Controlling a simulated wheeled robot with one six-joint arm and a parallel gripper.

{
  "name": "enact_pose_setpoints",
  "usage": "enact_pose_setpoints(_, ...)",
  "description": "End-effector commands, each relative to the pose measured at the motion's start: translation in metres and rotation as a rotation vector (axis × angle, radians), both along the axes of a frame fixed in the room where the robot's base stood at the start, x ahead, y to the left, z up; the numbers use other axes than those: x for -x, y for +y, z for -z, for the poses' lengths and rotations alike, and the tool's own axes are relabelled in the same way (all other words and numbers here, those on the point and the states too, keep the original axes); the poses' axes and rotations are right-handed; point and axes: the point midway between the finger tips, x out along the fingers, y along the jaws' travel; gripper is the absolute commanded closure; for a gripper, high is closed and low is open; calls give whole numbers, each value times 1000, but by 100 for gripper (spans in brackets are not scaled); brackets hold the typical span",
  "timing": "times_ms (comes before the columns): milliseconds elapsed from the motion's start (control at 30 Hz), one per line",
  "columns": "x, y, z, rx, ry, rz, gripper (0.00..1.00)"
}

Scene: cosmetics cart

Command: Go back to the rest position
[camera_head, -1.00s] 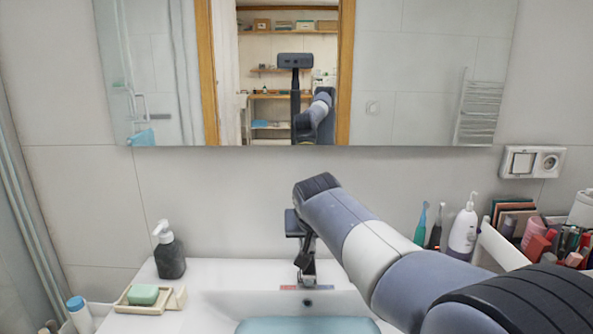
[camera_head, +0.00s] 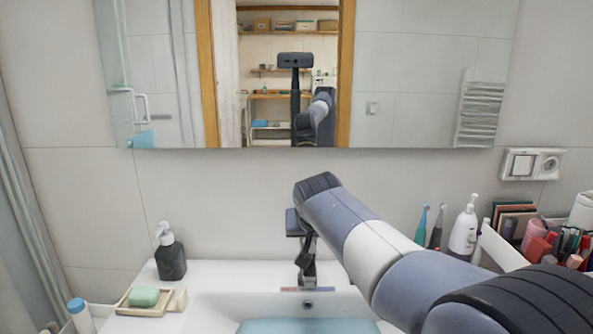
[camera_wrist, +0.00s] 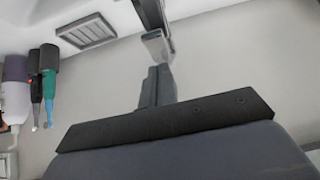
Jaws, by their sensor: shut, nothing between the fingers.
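My arm reaches from the lower right over the washbasin (camera_head: 215,303) in the head view, with its wrist bent down above the tap. My gripper (camera_wrist: 157,88) shows in the wrist view as narrow dark fingers close together, shut and empty. In the head view the gripper is partly hidden by my wrist and hard to tell from the tap (camera_head: 307,277) right below or behind it. Whether it touches the tap cannot be told.
A black soap dispenser (camera_head: 171,262) and a green soap bar (camera_head: 144,297) on a dish stand left. Toothbrushes (camera_head: 421,226), a white pump bottle (camera_head: 464,232) and a cosmetics box (camera_head: 497,247) stand right, near my arm. A mirror (camera_head: 420,75) hangs on the wall behind.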

Motion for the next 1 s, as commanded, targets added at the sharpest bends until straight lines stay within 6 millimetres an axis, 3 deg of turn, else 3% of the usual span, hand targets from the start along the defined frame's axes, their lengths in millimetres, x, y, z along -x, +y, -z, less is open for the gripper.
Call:
enact_pose_setpoints(100, 4, -3, -29, -2, -5, 1, 100)
enact_pose_setpoints(567, 63, -4, -95, -2, -7, -1, 100)
enact_pose_setpoints(1000, 8, -4, -25, 2, 2, 1, 100)
